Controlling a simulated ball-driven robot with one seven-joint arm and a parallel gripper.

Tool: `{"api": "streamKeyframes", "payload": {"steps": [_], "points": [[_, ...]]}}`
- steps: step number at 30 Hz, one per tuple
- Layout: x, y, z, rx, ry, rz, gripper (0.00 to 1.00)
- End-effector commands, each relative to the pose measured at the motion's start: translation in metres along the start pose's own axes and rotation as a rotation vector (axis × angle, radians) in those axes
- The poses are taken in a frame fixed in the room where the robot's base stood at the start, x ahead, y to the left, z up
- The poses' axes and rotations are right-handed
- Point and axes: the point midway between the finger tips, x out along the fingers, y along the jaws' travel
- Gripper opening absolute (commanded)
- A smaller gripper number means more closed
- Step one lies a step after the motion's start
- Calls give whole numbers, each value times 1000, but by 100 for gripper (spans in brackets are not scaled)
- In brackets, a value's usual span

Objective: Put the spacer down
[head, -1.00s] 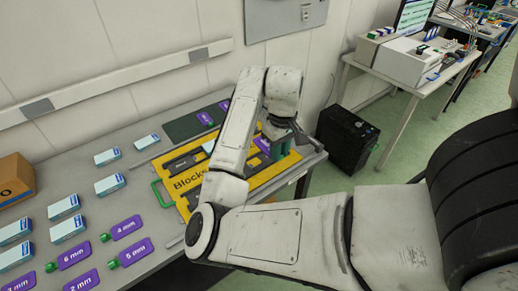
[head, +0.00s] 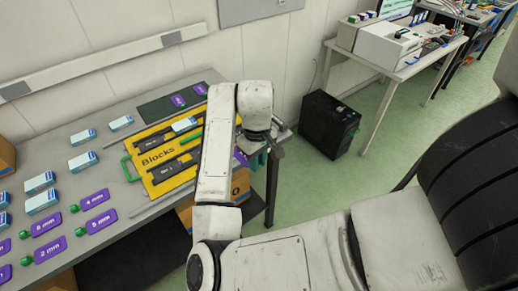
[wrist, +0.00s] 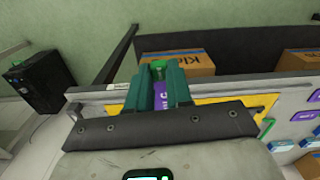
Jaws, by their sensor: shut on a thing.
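My gripper (wrist: 162,88) is shut on a purple spacer (wrist: 160,98) with a green knob (wrist: 158,68), held between its green fingers in the wrist view. The number on its label is not readable. In the head view my gripper (head: 256,160) is low at the right end of the table, mostly behind my arm, and a bit of purple shows beside it. Other purple spacers with green knobs lie at the front left, among them a 4 mm one (head: 95,199) and a 2 mm one (head: 50,249).
A yellow Blocks tray (head: 140,175) with a green handle lies on the grey table (head: 95,145). A dark green mat (head: 155,112) with purple pieces is behind it. Several pale blue boxes (head: 84,162) stand at left. Cardboard boxes (wrist: 192,62) sit below. A black case (head: 332,125) stands on the floor.

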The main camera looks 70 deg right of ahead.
Motion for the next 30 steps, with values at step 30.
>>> {"api": "streamKeyframes", "payload": {"steps": [30], "points": [[128,-286,0,-436,17,-2,0]]}}
